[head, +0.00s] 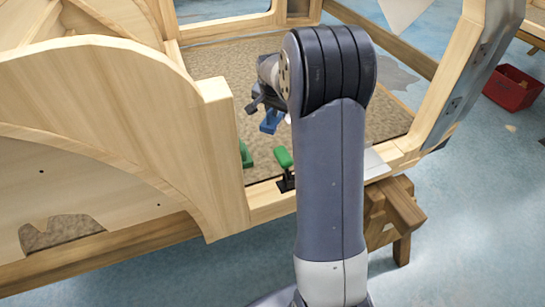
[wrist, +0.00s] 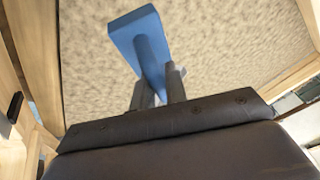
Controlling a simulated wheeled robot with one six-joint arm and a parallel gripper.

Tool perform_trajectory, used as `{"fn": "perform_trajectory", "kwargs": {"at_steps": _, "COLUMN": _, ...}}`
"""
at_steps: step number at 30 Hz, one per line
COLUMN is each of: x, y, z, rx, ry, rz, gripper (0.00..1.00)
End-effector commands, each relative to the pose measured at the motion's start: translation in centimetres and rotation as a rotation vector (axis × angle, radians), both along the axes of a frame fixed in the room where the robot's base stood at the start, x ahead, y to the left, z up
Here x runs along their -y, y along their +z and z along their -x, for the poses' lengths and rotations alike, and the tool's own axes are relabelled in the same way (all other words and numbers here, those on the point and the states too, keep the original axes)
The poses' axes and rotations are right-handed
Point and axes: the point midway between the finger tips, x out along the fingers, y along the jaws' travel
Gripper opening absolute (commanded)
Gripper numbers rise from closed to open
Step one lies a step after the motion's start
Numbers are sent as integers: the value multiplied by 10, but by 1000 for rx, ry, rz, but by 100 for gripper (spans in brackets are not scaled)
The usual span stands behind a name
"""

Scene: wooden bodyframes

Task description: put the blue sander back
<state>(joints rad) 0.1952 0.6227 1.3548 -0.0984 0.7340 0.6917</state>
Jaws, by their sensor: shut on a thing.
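The blue sander (wrist: 140,37) is held between the fingers of my gripper (wrist: 160,92) in the wrist view, its flat blue head pointing away from the gripper. In the head view the blue sander (head: 270,121) hangs below my gripper (head: 262,103), above the brown speckled floor panel inside the wooden bodyframe. My arm partly hides the gripper in the head view. The sander appears to be clear of the panel, but the exact gap cannot be told.
A green tool (head: 284,158) stands by the wooden sill (head: 270,198), with another green thing (head: 246,155) to its left. Wooden frame posts (head: 225,150) rise at left and right. A red crate (head: 512,88) sits on the blue floor at right.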

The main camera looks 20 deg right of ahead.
Motion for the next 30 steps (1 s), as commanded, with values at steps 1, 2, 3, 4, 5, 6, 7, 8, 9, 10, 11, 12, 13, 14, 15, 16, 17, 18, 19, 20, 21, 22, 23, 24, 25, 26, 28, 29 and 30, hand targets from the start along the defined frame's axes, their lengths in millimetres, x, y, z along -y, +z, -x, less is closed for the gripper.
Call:
{"fn": "perform_trajectory", "kwargs": {"at_steps": 1, "x": 0, "y": -11, "z": 0, "rx": 1, "ry": 0, "rz": 0, "gripper": 0}}
{"fn": "perform_trajectory", "kwargs": {"at_steps": 2, "x": 0, "y": -13, "z": 0, "rx": 1, "ry": 0, "rz": 0, "gripper": 0}}
{"fn": "perform_trajectory", "kwargs": {"at_steps": 3, "x": 0, "y": -14, "z": 0, "rx": 1, "ry": 0, "rz": 0, "gripper": 0}}
{"fn": "perform_trajectory", "kwargs": {"at_steps": 4, "x": 0, "y": -16, "z": 0, "rx": 1, "ry": 0, "rz": 0, "gripper": 0}}
{"fn": "perform_trajectory", "kwargs": {"at_steps": 5, "x": 0, "y": -18, "z": 0, "rx": 0, "ry": 0, "rz": 0, "gripper": 0}}
{"fn": "perform_trajectory", "kwargs": {"at_steps": 6, "x": 0, "y": -22, "z": 0, "rx": -1, "ry": 0, "rz": -1, "gripper": 0}}
{"fn": "perform_trajectory", "kwargs": {"at_steps": 7, "x": 0, "y": -27, "z": 0, "rx": -1, "ry": 0, "rz": 0, "gripper": 0}}
{"fn": "perform_trajectory", "kwargs": {"at_steps": 8, "x": 0, "y": -32, "z": 0, "rx": -3, "ry": 0, "rz": 0, "gripper": 0}}
{"fn": "perform_trajectory", "kwargs": {"at_steps": 9, "x": 0, "y": -40, "z": 1, "rx": -3, "ry": 0, "rz": -1, "gripper": 0}}
{"fn": "perform_trajectory", "kwargs": {"at_steps": 10, "x": 0, "y": -45, "z": 1, "rx": -3, "ry": 0, "rz": -1, "gripper": 0}}
{"fn": "perform_trajectory", "kwargs": {"at_steps": 11, "x": 0, "y": -51, "z": 1, "rx": -4, "ry": 0, "rz": -2, "gripper": 0}}
{"fn": "perform_trajectory", "kwargs": {"at_steps": 12, "x": 0, "y": -58, "z": 0, "rx": -2, "ry": 0, "rz": -1, "gripper": 0}}
{"fn": "perform_trajectory", "kwargs": {"at_steps": 13, "x": 0, "y": -63, "z": 0, "rx": -3, "ry": 0, "rz": -1, "gripper": 0}}
{"fn": "perform_trajectory", "kwargs": {"at_steps": 14, "x": 0, "y": -67, "z": 0, "rx": -2, "ry": 0, "rz": -1, "gripper": 0}}
{"fn": "perform_trajectory", "kwargs": {"at_steps": 15, "x": 0, "y": -72, "z": 0, "rx": -2, "ry": 1, "rz": 0, "gripper": 0}}
{"fn": "perform_trajectory", "kwargs": {"at_steps": 16, "x": 0, "y": -74, "z": 0, "rx": -2, "ry": 1, "rz": 0, "gripper": 0}}
{"fn": "perform_trajectory", "kwargs": {"at_steps": 17, "x": 0, "y": -76, "z": 0, "rx": -2, "ry": 1, "rz": 0, "gripper": 0}}
{"fn": "perform_trajectory", "kwargs": {"at_steps": 18, "x": 0, "y": -78, "z": 0, "rx": 0, "ry": 0, "rz": 0, "gripper": 0}}
{"fn": "perform_trajectory", "kwargs": {"at_steps": 19, "x": 0, "y": -80, "z": 0, "rx": 0, "ry": 0, "rz": 0, "gripper": 0}}
{"fn": "perform_trajectory", "kwargs": {"at_steps": 20, "x": 0, "y": -82, "z": 0, "rx": 0, "ry": 0, "rz": 0, "gripper": 0}}
{"fn": "perform_trajectory", "kwargs": {"at_steps": 21, "x": 0, "y": -87, "z": 0, "rx": -1, "ry": 0, "rz": 1, "gripper": 0}}
{"fn": "perform_trajectory", "kwargs": {"at_steps": 22, "x": 0, "y": -91, "z": 0, "rx": -2, "ry": 1, "rz": 0, "gripper": 0}}
{"fn": "perform_trajectory", "kwargs": {"at_steps": 23, "x": 0, "y": -96, "z": 0, "rx": -3, "ry": 0, "rz": 0, "gripper": 0}}
{"fn": "perform_trajectory", "kwargs": {"at_steps": 24, "x": 0, "y": -102, "z": 0, "rx": -2, "ry": 0, "rz": -1, "gripper": 0}}
{"fn": "perform_trajectory", "kwargs": {"at_steps": 25, "x": 0, "y": -106, "z": 0, "rx": -3, "ry": 0, "rz": 0, "gripper": 0}}
{"fn": "perform_trajectory", "kwargs": {"at_steps": 26, "x": 0, "y": -110, "z": 0, "rx": -3, "ry": 0, "rz": 0, "gripper": 0}}
{"fn": "perform_trajectory", "kwargs": {"at_steps": 28, "x": 0, "y": -116, "z": 0, "rx": -1, "ry": 0, "rz": 0, "gripper": 0}}
{"fn": "perform_trajectory", "kwargs": {"at_steps": 29, "x": 0, "y": -116, "z": 0, "rx": 0, "ry": 0, "rz": 0, "gripper": 0}}
{"fn": "perform_trajectory", "kwargs": {"at_steps": 30, "x": 0, "y": -115, "z": 0, "rx": 1, "ry": 0, "rz": 1, "gripper": 0}}
